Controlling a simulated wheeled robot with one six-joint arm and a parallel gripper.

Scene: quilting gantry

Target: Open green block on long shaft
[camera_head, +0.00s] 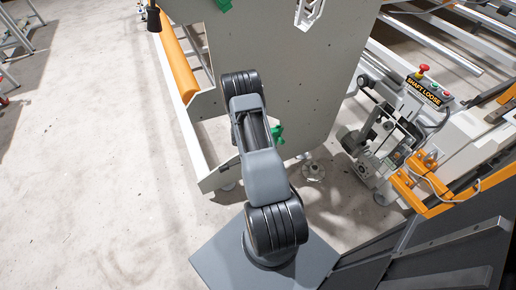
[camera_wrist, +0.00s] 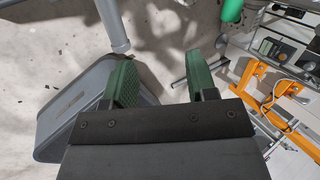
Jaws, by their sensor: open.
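A small bright green piece (camera_head: 277,134) shows against the grey side panel, just right of my arm in the head view. Another green piece (camera_head: 222,5) is at the top edge of the panel. I cannot tell which is the green block on the long shaft. In the wrist view a green rounded part (camera_wrist: 232,10) is cut off by the top edge, right of and apart from my gripper (camera_wrist: 161,82).
The large grey panel (camera_head: 310,75) stands in front of my arm. An orange roller (camera_head: 178,62) lies left of it. On the right are a machine unit labelled SHAFT LOOSE (camera_head: 423,90) and an orange bracket (camera_head: 425,190).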

